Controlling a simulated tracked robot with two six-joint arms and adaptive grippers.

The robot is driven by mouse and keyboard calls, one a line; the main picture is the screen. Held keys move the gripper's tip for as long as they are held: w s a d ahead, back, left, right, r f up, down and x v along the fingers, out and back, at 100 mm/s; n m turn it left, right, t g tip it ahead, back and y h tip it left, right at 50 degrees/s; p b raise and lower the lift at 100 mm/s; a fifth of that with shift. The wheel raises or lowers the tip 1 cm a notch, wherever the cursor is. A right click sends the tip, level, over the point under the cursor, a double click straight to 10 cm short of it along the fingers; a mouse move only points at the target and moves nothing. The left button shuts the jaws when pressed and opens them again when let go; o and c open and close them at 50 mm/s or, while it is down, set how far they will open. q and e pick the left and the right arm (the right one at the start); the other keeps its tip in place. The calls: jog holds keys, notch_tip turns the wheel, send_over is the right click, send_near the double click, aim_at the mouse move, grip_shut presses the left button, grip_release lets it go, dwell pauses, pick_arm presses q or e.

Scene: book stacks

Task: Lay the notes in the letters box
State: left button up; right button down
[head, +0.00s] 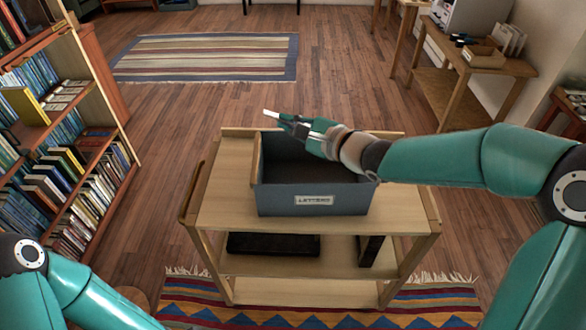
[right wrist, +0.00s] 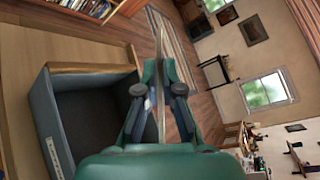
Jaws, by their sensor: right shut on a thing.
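The letters box (head: 290,201) is a blue-grey open box with a white label reading LETTERS, on the top shelf of a wooden trolley. My right gripper (head: 281,118) is above the far part of the box and shut on the notes (head: 269,112), which show as a small white end past the fingertips. In the right wrist view the notes (right wrist: 159,60) are a thin upright sheet edge between the two fingers (right wrist: 157,95). The box (right wrist: 43,110) lies to the left there, and its visible inside looks empty. My left arm enters at lower left; its gripper is out of view.
The trolley (head: 220,207) has lower shelves with a dark flat thing (head: 272,245) and a dark upright thing (head: 370,250). A bookcase (head: 108,160) stands at left, a side table (head: 510,66) at right. Striped rugs lie behind and in front; floor between is clear.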

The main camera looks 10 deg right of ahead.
notch_tip(320, 180, down, 12)
jog(key=b, duration=0.1)
dwell(0.4)
jog(key=shift+s, duration=0.1)
jog(key=shift+f+b, duration=0.4)
jog(key=shift+f, duration=0.05)
jog(key=shift+f, duration=0.1)
jog(key=c, duration=1.3)
grip_release()
jog(key=shift+f, duration=0.15)
jog(key=shift+s, duration=0.1)
